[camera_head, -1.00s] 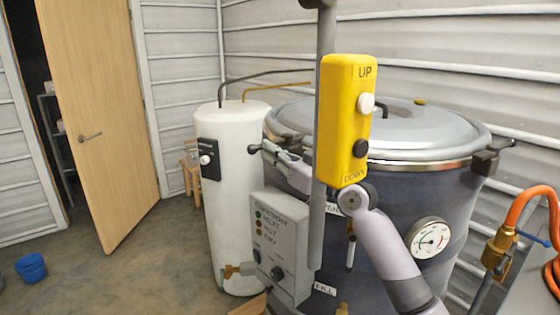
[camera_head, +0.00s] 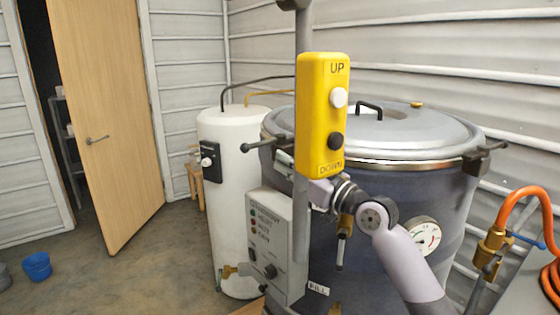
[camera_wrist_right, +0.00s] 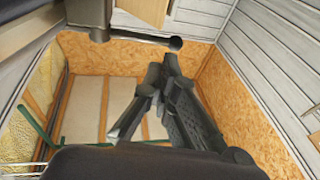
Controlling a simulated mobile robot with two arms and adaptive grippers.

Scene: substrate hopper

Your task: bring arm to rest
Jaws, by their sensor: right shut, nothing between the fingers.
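My right arm comes in from the lower right in the head view, and its wrist passes behind the yellow UP/DOWN pendant (camera_head: 323,115). My right gripper (camera_head: 285,160) is mostly hidden behind the pendant and its post, in front of the dark vessel (camera_head: 385,195). In the right wrist view the gripper (camera_wrist_right: 166,70) shows with its fingers together and nothing held. My left gripper is in neither view.
A grey control box (camera_head: 275,240) and its post stand close left of my arm. A white tank (camera_head: 235,165) is behind. A lid handle with a dark knob (camera_head: 246,147) juts out left. An orange hose (camera_head: 530,200) is at right. The floor at left is mostly clear.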

